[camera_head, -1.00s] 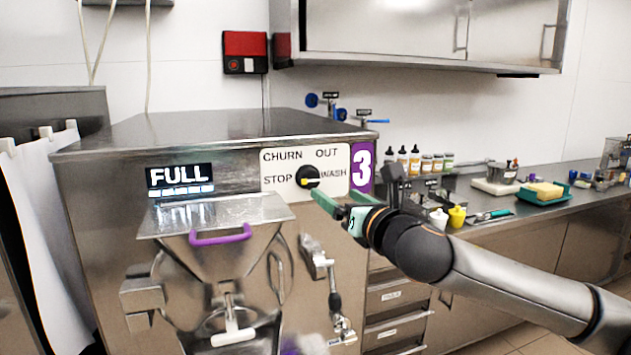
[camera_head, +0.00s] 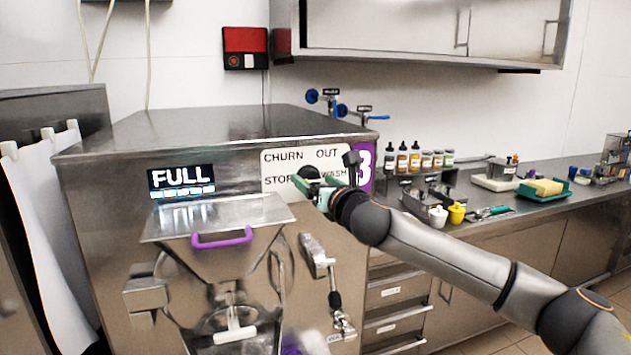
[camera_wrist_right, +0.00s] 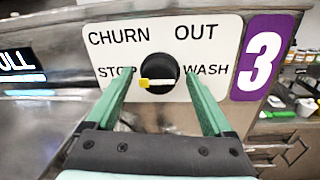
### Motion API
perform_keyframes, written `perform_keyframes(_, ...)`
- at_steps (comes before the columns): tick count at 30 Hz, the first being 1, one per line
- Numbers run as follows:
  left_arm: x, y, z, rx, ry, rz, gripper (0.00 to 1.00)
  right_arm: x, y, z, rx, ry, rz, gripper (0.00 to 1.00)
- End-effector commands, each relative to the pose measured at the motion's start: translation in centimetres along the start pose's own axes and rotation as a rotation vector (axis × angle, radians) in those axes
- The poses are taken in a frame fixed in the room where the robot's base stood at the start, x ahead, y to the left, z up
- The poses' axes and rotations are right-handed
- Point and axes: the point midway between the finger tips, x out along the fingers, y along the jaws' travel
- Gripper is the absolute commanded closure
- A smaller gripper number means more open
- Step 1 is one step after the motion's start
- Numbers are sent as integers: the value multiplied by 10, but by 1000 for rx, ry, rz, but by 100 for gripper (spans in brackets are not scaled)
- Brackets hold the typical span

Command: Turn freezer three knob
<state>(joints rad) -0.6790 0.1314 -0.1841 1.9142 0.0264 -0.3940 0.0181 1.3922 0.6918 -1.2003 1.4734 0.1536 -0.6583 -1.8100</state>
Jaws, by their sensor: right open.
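The freezer three knob (camera_wrist_right: 160,70) is round and black with a yellow-tipped white pointer. In the right wrist view the yellow tip points left, towards STOP. The knob sits on a white plate (camera_wrist_right: 105,22) marked CHURN, OUT, STOP and WASH, beside a purple 3 label (camera_wrist_right: 264,52). My right gripper (camera_wrist_right: 158,90) is open, with its green fingers on either side of and just below the knob; I cannot tell whether they touch it. In the head view my right gripper (camera_head: 312,184) covers most of the knob (camera_head: 308,173). My left gripper is not in view.
The steel freezer (camera_head: 230,130) has a FULL display (camera_head: 181,177) and a hopper with a purple handle (camera_head: 222,238) left of the knob. A tap lever (camera_head: 314,255) hangs below the plate. A counter with bottles (camera_head: 402,158) stands to the right.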

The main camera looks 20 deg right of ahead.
Motion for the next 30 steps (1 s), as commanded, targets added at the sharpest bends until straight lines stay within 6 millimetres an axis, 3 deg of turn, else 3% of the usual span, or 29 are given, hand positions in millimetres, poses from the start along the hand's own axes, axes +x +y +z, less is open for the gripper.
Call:
perform_keyframes(6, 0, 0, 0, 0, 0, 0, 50, 0, 0, 0, 0, 0, 1, 16)
perform_keyframes(27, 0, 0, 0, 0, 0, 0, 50, 0, 0, 0, 0, 0, 0, 95)
perform_keyframes(30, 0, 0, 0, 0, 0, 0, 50, 0, 0, 0, 0, 0, 0, 100)
